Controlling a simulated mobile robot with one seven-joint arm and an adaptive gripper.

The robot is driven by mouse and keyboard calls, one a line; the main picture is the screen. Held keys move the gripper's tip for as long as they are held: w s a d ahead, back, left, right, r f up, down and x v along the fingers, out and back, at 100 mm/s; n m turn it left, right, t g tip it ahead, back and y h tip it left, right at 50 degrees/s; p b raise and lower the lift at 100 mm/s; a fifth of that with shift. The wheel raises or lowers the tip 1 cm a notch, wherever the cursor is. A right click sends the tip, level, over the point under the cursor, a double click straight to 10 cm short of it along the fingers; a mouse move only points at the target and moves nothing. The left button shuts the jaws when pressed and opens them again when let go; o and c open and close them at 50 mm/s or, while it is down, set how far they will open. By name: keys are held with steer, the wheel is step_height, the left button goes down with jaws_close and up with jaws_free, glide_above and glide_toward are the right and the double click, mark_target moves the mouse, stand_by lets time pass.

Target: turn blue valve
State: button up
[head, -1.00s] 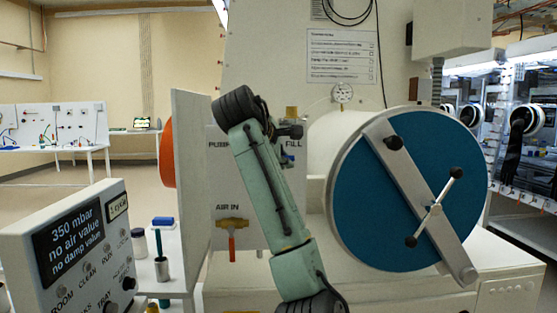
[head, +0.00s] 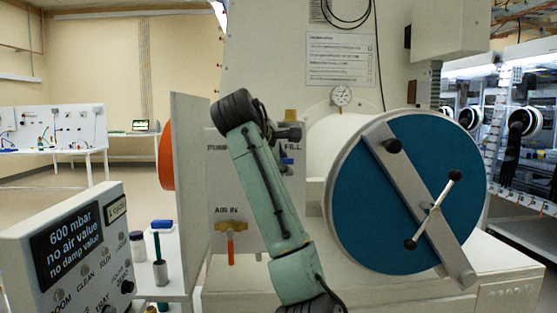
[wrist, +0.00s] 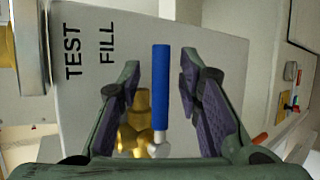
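The blue valve has a blue lever handle (wrist: 160,85) on a brass body (wrist: 135,125), mounted on a grey panel beside the words TEST and FILL. In the wrist view the handle lies between the two fingers of my gripper (wrist: 160,70), with a gap on each side. My gripper is open and does not visibly touch the handle. In the head view my gripper (head: 291,132) is in front of the panel near FILL. Only a small blue part of the valve (head: 287,161) shows beside my arm, which hides the rest.
A red-handled AIR IN valve (head: 230,240) is lower on the panel. A large blue round door (head: 385,200) with a bar stands close to the right. A display box (head: 70,250) reads 600 mbar at the lower left. A pressure gauge (head: 341,96) is above.

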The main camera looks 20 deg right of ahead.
steer(key=v, duration=1.2)
stand_by(0.6)
